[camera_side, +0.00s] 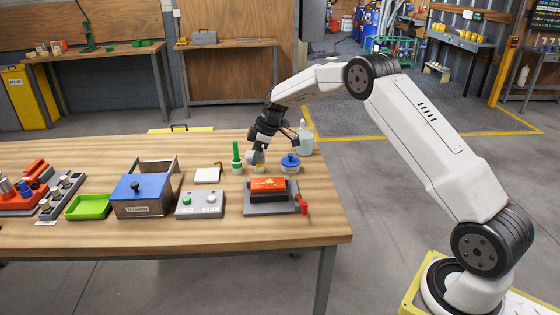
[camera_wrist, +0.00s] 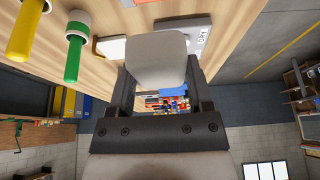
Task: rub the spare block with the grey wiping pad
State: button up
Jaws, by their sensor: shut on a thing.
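My gripper (camera_wrist: 155,88) is shut on a pale grey block-like pad with rounded corners (camera_wrist: 155,62), which I take for the wiping pad. In the side view my gripper (camera_side: 257,154) is above the back right part of the table, and the pad shows small at its tip. An orange-red block (camera_side: 268,184) sits on a dark grey fixture (camera_side: 255,208) with a red handle, in front of the gripper and apart from it. I cannot tell for sure whether this is the spare block.
A green-handled tool (camera_side: 236,152) stands upright left of my gripper. A blue-lidded pot (camera_side: 290,161) and clear bottle (camera_side: 305,137) stand right. A white plate (camera_side: 207,175), button box (camera_side: 200,205), blue-topped metal box (camera_side: 138,187) and green tray (camera_side: 88,207) lie left.

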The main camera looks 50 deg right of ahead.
jog(key=shift+w+a, duration=0.2)
jog(key=shift+f, duration=0.1)
